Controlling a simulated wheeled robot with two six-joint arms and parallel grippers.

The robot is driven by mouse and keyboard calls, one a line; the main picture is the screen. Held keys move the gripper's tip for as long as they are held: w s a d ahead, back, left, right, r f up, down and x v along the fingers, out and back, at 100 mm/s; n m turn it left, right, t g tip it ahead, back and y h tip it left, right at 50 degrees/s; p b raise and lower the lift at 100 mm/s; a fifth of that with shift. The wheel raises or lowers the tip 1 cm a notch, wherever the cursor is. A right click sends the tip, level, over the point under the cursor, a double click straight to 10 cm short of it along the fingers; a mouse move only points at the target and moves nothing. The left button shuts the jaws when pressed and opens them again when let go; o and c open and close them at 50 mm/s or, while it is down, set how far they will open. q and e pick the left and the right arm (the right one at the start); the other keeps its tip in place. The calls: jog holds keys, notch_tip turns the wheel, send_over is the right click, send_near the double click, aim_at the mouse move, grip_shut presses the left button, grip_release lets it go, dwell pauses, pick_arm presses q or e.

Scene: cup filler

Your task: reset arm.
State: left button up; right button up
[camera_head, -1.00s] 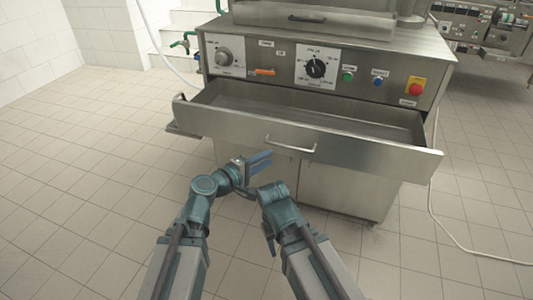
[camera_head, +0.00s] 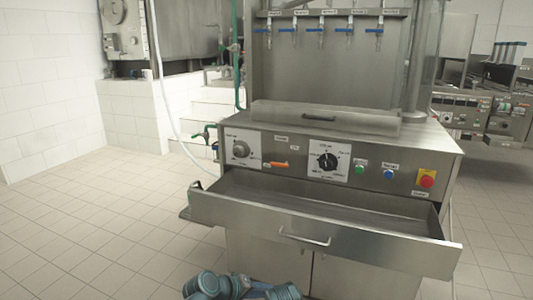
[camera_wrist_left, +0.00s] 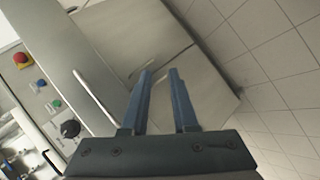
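My left gripper (camera_wrist_left: 160,74) shows in the left wrist view with its two blue fingers apart and nothing between them. It points at the cabinet front, with the drawer handle (camera_wrist_left: 95,95) to the left of the fingers. In the head view only teal parts of my arms show at the bottom edge, below the drawer. Neither gripper can be made out there, and my right gripper is not visible.
The steel filler machine (camera_head: 335,210) stands ahead with its wide drawer (camera_head: 340,235) pulled out towards me. Its panel has dials, a green button (camera_head: 359,169), a blue button (camera_head: 389,174) and a red button (camera_head: 427,178). Tiled floor (camera_head: 100,225) is clear to the left.

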pick_arm(q)
jog(key=s+a+f+m+g+y, duration=0.2)
jog(key=s+a+f+g+y, duration=0.15)
jog(key=a, duration=0.45)
jog(key=s+a+f+m+g+y, duration=0.2)
jog(key=s+a+f+y, duration=0.3)
jog(key=a, duration=0.2)
jog(key=s+d+m+g+y, duration=0.1)
jog(key=s+d+m, duration=0.4)
jog(key=d, duration=0.5)
notch_tip(320, 180, up, 35)
jog(key=n+p, duration=0.1)
jog(key=p, duration=3.3)
jog(key=shift+s+f, duration=0.2)
jog(key=shift+s, duration=0.05)
